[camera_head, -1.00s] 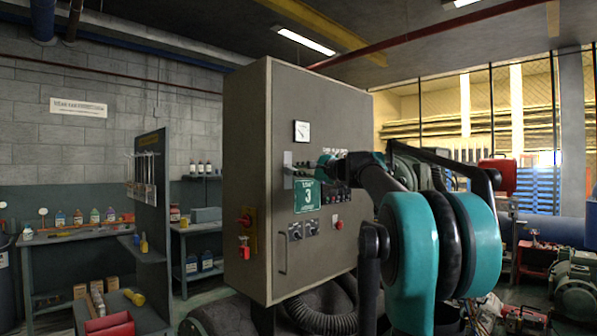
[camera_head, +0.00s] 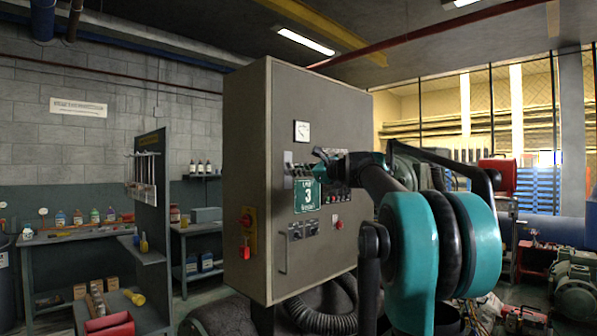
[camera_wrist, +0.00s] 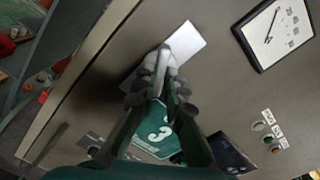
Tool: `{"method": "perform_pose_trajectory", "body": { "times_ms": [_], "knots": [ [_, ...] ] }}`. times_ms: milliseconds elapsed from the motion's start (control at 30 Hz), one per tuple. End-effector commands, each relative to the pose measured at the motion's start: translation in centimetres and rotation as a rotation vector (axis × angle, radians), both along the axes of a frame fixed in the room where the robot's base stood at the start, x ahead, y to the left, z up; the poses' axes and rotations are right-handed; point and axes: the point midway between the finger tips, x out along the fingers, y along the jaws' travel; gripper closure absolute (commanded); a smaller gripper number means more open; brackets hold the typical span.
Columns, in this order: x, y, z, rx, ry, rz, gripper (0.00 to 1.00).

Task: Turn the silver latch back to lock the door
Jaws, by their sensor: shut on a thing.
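The grey cabinet (camera_head: 340,105) has its door shut flush, with a pale latch plate (camera_head: 287,157) near the door's left edge. In the wrist view the silver latch (camera_wrist: 164,56) stands out from its white plate (camera_wrist: 187,42), slanted to the plate's long side. My gripper (camera_wrist: 158,90) is shut on the latch, its dark fingertips on either side of the lever's lower part. In the head view my gripper (camera_head: 318,162) is at the door front beside the plate, and the latch itself is too small to make out.
A green "3" sign (camera_head: 307,197) is just below my gripper. A gauge (camera_head: 302,131) is above it. Small buttons (camera_wrist: 268,126) and a red-and-yellow switch (camera_head: 247,232) are on the cabinet. A dark panel with shelves (camera_head: 151,200) stands to the left.

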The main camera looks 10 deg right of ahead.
Motion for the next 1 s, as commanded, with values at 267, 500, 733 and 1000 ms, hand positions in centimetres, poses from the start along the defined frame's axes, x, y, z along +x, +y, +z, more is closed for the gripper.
{"method": "perform_pose_trajectory", "body": {
  "times_ms": [267,500,733,1000],
  "knots": [
    [-0.02,0.04,-0.04,0.159,0.116,0.001,1.00],
    [-0.02,0.04,-0.04,0.160,0.117,0.001,1.00],
    [-0.02,0.04,-0.04,0.314,0.229,0.001,1.00],
    [-0.02,0.05,-0.03,0.402,0.293,0.001,0.72]
  ]
}}
